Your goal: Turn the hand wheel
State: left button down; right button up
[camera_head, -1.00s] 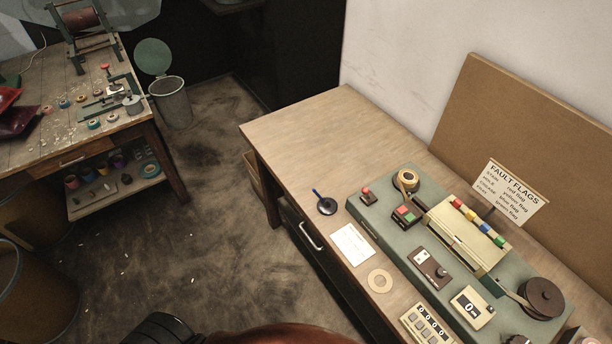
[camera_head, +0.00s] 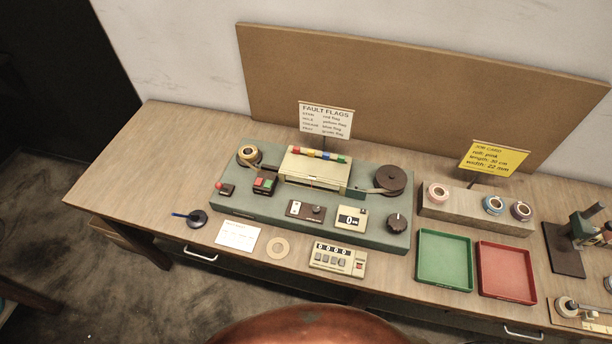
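A green winding machine (camera_head: 235,203) lies on the wooden bench. A dark round knob (camera_head: 399,223) stands at its front right corner. A dark brown reel (camera_head: 390,180) sits behind the knob, with tape running left from it to the cream cover block (camera_head: 315,170). A tan tape roll (camera_head: 249,155) is at the machine's back left. I cannot tell for sure which round part is the hand wheel; the knob is one candidate. A small display reading 0 (camera_head: 351,218) is left of the knob. Neither of my grippers shows.
A counter box (camera_head: 338,260), a cardboard ring (camera_head: 278,248), a white card (camera_head: 237,236) and a black disc with a blue handle (camera_head: 197,218) lie in front. Green (camera_head: 444,284) and red (camera_head: 530,296) trays are at right. A tape roll stand (camera_head: 470,217) is behind them. The bench's left end is clear.

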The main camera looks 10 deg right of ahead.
aim_at(397, 223)
jog(key=z, duration=1.35)
jog(key=k, duration=0.1)
jog(key=u, duration=0.05)
